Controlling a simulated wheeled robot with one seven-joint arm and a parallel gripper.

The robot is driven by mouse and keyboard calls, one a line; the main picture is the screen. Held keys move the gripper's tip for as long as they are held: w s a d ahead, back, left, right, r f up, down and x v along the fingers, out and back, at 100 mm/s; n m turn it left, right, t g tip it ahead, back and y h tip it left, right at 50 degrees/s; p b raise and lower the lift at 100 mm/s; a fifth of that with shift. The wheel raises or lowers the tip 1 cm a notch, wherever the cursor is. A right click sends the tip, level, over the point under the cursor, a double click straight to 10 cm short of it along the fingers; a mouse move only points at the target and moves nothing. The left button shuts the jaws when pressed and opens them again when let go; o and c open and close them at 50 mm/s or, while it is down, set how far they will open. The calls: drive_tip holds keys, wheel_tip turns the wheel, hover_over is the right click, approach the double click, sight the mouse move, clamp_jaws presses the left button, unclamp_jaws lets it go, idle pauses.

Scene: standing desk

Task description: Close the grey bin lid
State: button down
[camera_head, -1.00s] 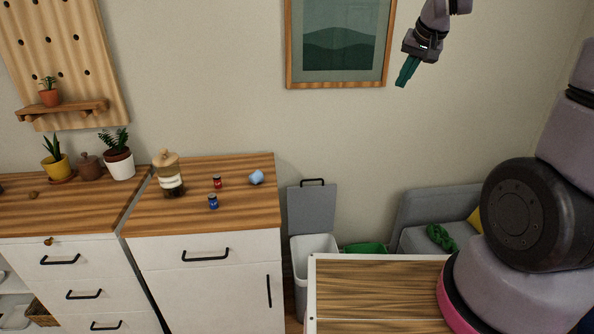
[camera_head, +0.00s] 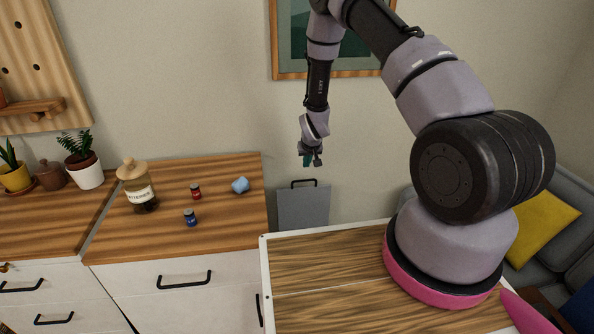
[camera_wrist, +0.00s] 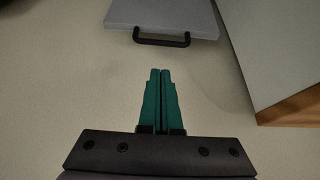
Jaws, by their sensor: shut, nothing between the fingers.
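The grey bin lid (camera_head: 303,208) stands open and upright against the wall, beyond the desk edge, with a black handle (camera_head: 304,183) on its top edge. In the wrist view the lid (camera_wrist: 165,14) shows at the top, with its handle (camera_wrist: 161,38) pointing toward my fingers. My gripper (camera_head: 311,158) is above the lid in the head view, its green fingers pointing down. In the wrist view my gripper's fingertips (camera_wrist: 160,72) are together and empty, apart from the handle. The bin body is hidden behind the desk in the head view.
A wooden counter (camera_head: 225,222) left of the bin holds a jar (camera_head: 137,188), a red bottle (camera_head: 195,191), a blue bottle (camera_head: 190,217) and a light-blue object (camera_head: 240,185). My arm rises over the wooden desk (camera_head: 320,260). A grey sofa with a yellow cushion (camera_head: 543,227) is at right.

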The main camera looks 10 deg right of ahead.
drive_tip(key=x, duration=1)
